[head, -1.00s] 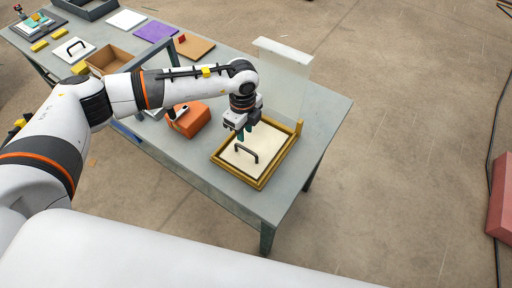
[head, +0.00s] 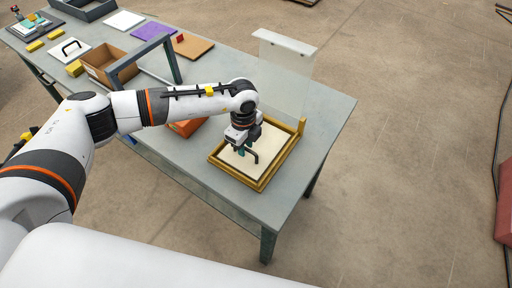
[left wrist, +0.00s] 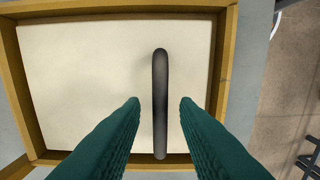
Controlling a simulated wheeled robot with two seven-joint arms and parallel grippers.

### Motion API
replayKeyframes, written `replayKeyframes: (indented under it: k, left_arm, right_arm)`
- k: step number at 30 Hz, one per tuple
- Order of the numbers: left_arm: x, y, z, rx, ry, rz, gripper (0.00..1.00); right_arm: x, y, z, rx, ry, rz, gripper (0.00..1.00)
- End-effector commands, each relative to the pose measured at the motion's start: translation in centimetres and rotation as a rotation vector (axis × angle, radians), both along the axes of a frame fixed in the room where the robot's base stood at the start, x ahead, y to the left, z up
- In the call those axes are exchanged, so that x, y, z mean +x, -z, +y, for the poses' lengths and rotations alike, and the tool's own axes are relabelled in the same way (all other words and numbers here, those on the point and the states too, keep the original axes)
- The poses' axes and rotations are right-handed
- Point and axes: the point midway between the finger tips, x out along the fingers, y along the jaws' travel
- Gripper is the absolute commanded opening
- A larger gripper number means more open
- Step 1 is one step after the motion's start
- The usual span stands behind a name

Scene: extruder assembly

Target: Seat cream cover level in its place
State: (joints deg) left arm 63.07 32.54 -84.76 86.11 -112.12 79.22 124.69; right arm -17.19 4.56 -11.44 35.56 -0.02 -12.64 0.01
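The cream cover (head: 272,149) is a flat pale panel with a black bar handle (head: 254,158). It lies inside a yellow-brown rectangular frame (head: 236,176) near the table's right end. In the left wrist view the cover (left wrist: 85,85) sits within the frame's walls (left wrist: 120,8), with a dark gap along its top and right sides. My left gripper (head: 241,150) is over the cover at the handle. In the left wrist view its green fingers (left wrist: 160,101) are open, one on each side of the handle (left wrist: 160,75), apart from it. My right gripper is not in view.
A clear upright panel (head: 285,68) stands behind the frame. An orange block (head: 187,127) is partly hidden under my left arm. A grey-blue arch (head: 150,50), a cardboard box (head: 100,60) and coloured boards are farther left. The table's right end (head: 325,135) is clear.

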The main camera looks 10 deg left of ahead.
Motion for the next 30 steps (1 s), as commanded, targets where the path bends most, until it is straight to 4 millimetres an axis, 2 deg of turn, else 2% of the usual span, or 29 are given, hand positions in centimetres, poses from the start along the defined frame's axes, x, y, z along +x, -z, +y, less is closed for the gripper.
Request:
replayKeyframes:
  k: [1,5,17,30]
  left_arm:
    - [0.0,0.0,0.0,0.000,0.000,0.000,0.20]
    - [0.0,0.0,0.0,0.000,0.000,0.000,0.00]
    - [0.1,-0.4,0.0,-0.001,0.000,-0.002,0.00]
    - [0.0,-2.9,0.0,-0.001,0.000,-0.002,0.00]
  right_arm:
    - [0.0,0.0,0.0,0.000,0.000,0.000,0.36]
    - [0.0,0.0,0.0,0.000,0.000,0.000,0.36]
    - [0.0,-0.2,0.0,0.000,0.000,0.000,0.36]
    - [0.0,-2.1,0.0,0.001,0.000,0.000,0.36]
